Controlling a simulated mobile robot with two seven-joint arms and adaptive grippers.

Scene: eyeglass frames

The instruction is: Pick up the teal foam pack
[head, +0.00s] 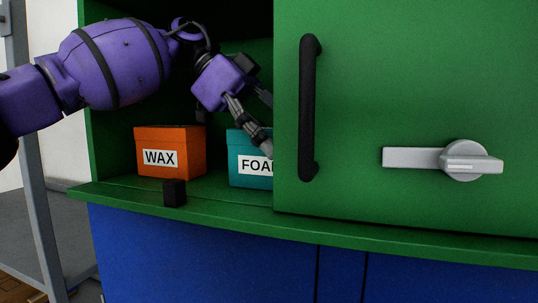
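The teal foam pack (240,169) is a box with a white "FOAM" label, its last letter cut off. It sits on the green cabinet shelf, and its right part is hidden behind the green sliding door (400,90). My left gripper (268,125) reaches into the cabinet from the upper left, pointing down at the pack. One finger is in front of the pack's upper front; the other is partly hidden by the door edge. The fingers look spread, with nothing visible held between them. Whether they touch the pack cannot be told. My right gripper is not in view.
An orange wax box (185,141) stands left of the teal pack. A small black block (174,193) sits at the shelf's front edge. The door carries a black vertical handle (308,110) and a grey lever (440,160). Blue panels (200,255) lie below.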

